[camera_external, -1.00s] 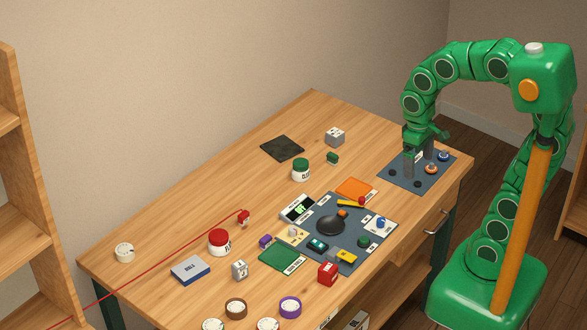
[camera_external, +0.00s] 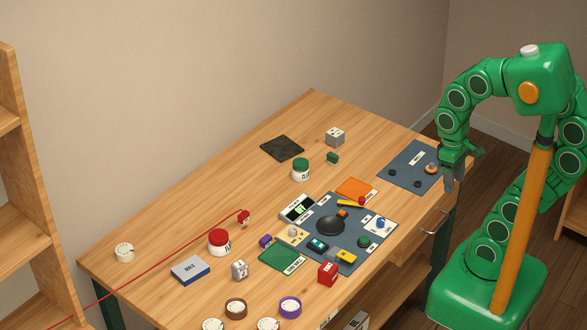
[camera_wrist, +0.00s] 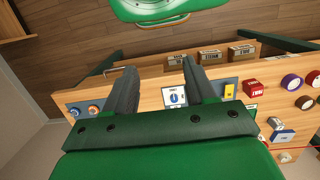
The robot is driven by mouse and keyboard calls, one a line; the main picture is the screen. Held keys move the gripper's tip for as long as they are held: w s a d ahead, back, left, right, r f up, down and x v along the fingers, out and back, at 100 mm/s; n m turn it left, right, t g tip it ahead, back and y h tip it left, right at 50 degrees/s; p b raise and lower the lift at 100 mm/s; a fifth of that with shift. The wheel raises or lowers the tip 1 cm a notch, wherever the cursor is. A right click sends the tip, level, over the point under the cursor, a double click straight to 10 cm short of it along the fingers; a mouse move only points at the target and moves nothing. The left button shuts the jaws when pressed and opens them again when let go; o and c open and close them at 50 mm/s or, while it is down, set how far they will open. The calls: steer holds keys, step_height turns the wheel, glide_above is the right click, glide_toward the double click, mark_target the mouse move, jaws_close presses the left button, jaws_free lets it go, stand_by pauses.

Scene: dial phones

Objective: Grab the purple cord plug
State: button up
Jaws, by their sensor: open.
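A small purple block (camera_external: 265,241), which looks like the purple plug, sits on the table just left of the dark blue control mat. No purple cord can be made out on it. I cannot pick it out in the wrist view. My gripper (camera_external: 453,180) is open and empty, pointing down at the table's right edge, far from the purple block. In the wrist view my gripper (camera_wrist: 160,68) shows its two grey fingers spread apart with nothing between them.
A red plug (camera_external: 243,217) trails a red cord leftward. A red-lidded jar (camera_external: 219,242), a green-lidded jar (camera_external: 300,170) and a purple-ringed dial (camera_external: 290,307) stand about. A blue panel (camera_external: 408,158) with knobs lies near my gripper. The table's back left is clear.

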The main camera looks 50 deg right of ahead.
mark_target(265, 238)
steer(key=shift+w+a, duration=0.1)
steer(key=w+a+f+m+g+y, duration=0.1)
steer(key=w+a+f+m+y, duration=0.3)
steer(key=w+a, duration=0.7)
steer(key=w+a+f+m+g+y, duration=0.15)
steer(key=w+a+m+y, duration=0.3)
steer(key=w+a, duration=0.65)
steer(key=w+f+m+t+y, duration=0.1)
steer(key=w+f+m, duration=0.2)
steer(key=w+f, duration=0.2)
steer(key=w+f+m+t+y, duration=0.2)
steer(key=w+f+m, duration=0.1)
steer(key=w+f, duration=0.3)
steer(key=w+f+m+t+y, duration=0.1)
steer(key=w+f+m, duration=0.3)
steer(key=w, duration=0.5)
steer(key=shift+w+d+f+t+y, duration=0.15)
steer(key=shift+w+f+t+y, duration=0.1)
steer(key=shift+f, duration=0.1)
steer(key=shift+w+d+f+t+y, duration=0.1)
steer(key=shift+f+y, duration=0.1)
steer(key=shift+f, duration=0.15)
steer(key=shift+f+x, duration=0.2)
steer(key=shift+x, duration=1.75)
steer(key=shift+f+x, duration=0.15)
steer(key=shift+x, duration=1.8)
steer(key=shift+d, duration=0.2)
steer(key=shift+c, duration=0.6)
jaws_close()
